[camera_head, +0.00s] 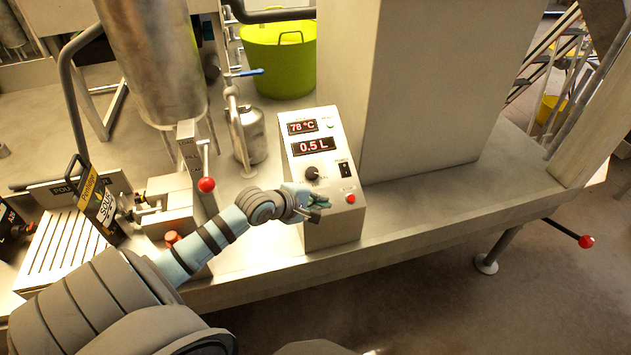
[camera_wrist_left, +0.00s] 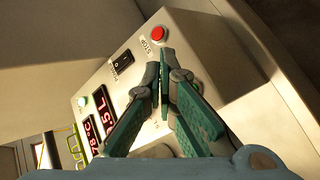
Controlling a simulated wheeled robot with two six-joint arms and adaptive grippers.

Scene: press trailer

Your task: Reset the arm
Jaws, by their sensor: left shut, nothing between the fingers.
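My left arm comes in from the left in the head view. Its gripper (camera_head: 318,205) is in front of the lower part of a control box (camera_head: 330,222). In the left wrist view the gripper (camera_wrist_left: 164,62) is shut and empty, its fingertips just below the red STOP button (camera_wrist_left: 159,34). I cannot tell whether they touch the panel. The STOP button also shows in the head view (camera_head: 350,198), right of the fingers. The box shows 78 °C and 0.5 L, with a black knob (camera_head: 312,172) and a black power switch (camera_head: 345,169). My right gripper is not in view.
A lever with a red ball (camera_head: 206,184) stands left of the box. A metal canister (camera_head: 247,135) and a yellow-green bucket (camera_head: 279,62) are behind. A dark carton (camera_head: 97,203) leans at the left. A large metal column (camera_head: 437,85) rises right of the box.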

